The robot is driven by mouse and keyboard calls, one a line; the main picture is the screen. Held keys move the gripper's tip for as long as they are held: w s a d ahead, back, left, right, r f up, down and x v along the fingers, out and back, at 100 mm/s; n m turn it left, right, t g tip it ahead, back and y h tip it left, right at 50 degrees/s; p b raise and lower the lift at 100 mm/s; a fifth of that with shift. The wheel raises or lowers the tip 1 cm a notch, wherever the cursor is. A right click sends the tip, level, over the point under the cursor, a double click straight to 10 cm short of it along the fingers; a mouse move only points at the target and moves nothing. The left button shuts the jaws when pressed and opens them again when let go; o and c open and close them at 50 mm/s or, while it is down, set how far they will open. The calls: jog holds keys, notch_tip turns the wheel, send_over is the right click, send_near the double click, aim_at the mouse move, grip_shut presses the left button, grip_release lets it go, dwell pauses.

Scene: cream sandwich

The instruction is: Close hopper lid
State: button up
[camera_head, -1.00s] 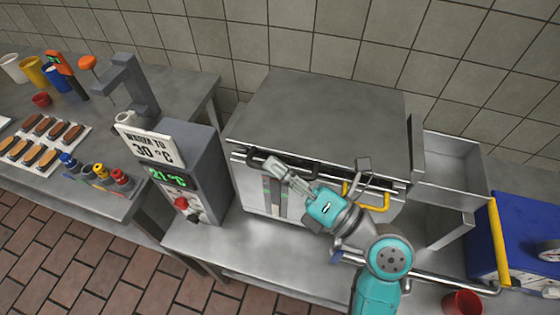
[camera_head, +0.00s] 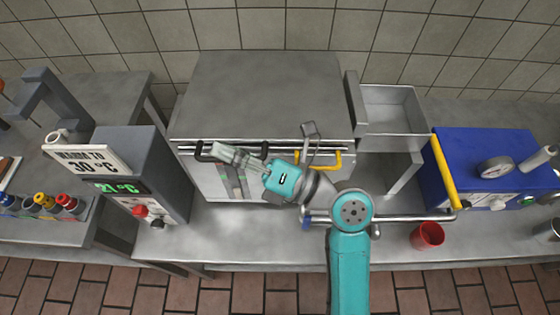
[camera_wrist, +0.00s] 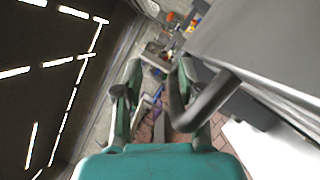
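A grey box-shaped machine with a broad flat top (camera_head: 265,95) stands at the centre of the head view; the top lies flat. I cannot tell for certain which part is the hopper lid. A black bar handle (camera_head: 203,151) runs along its upper front edge, partly hidden by my gripper. My gripper (camera_head: 222,151) is at this handle, pointing left. In the wrist view, my gripper's fingers (camera_wrist: 158,75) are apart, and the dark handle (camera_wrist: 208,104) shows close to the right finger. I cannot tell whether they touch.
A yellow handle (camera_head: 335,161) sits right of the black one. An open metal bin (camera_head: 392,108) and a blue machine (camera_head: 500,150) with a yellow bar stand right. A red cup (camera_head: 427,235) is on the counter. A temperature unit (camera_head: 155,170) stands left.

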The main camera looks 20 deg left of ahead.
jog(key=r+v, duration=0.3)
jog(key=v, duration=0.9)
jog(key=shift+d+f, duration=0.2)
jog(key=shift+d, duration=0.45)
jog(key=shift+s, duration=0.1)
